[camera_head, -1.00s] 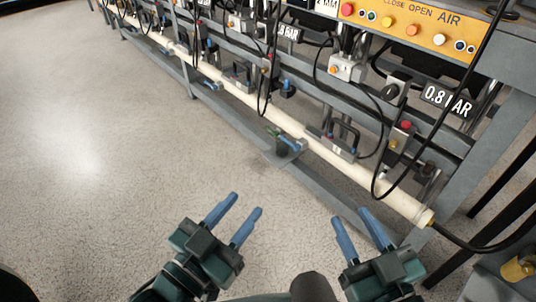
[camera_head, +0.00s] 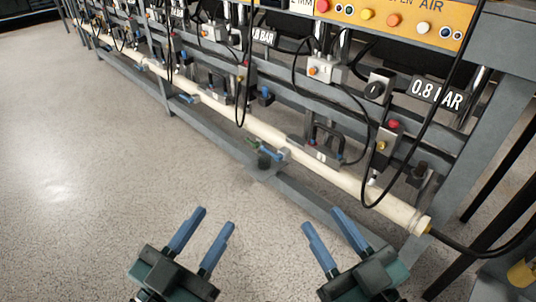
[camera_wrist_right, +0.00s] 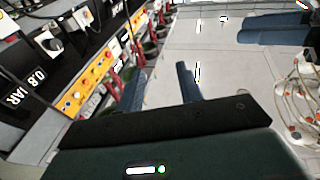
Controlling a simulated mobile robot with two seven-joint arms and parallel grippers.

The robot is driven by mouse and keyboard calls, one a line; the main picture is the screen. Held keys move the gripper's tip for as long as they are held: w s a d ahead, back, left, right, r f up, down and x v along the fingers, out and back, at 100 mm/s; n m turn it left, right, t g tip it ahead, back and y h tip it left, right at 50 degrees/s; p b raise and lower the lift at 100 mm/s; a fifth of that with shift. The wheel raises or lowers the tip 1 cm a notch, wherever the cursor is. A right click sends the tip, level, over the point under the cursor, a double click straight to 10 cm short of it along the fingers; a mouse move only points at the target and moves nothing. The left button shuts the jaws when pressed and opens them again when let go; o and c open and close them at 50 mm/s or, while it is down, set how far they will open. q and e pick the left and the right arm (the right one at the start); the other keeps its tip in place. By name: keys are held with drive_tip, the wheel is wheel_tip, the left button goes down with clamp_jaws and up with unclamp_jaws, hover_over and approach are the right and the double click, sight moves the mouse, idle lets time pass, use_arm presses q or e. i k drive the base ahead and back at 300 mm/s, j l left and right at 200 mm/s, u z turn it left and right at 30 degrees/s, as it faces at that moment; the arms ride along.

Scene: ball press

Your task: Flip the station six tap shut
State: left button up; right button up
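A blue-handled tap (camera_head: 270,155) sits at the white pipe (camera_head: 335,176), low on the front of the rack. Further along the pipe to the left is another blue-handled tap (camera_head: 188,98). No station numbers are readable, so I cannot tell which tap is station six. My left gripper (camera_head: 213,222) is open and empty over the floor, nearer to me than the taps and apart from them. My right gripper (camera_head: 323,219) is open and empty over the floor to its right. The right gripper's parted fingers also show in the right wrist view (camera_wrist_right: 162,80).
A yellow button panel (camera_head: 385,18) and a 0.8 BAR sign (camera_head: 437,93) are on the rack. Black cables hang in front of the pipe. A grey foot rail (camera_head: 310,203) runs along the rack's base. The floor (camera_head: 80,190) at left is clear.

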sight(277, 157)
drive_tip(key=i+j, duration=0.1)
drive_tip(key=j, duration=0.2)
drive_tip(key=i+j, duration=0.15)
drive_tip(key=j, duration=0.2)
drive_tip(key=i+j+u, duration=0.1)
drive_tip(key=j, duration=0.25)
drive_tip(key=i+j, duration=0.15)
drive_tip(key=j, duration=0.15)
drive_tip(key=i, duration=0.45)
drive_tip(key=j+u, duration=0.05)
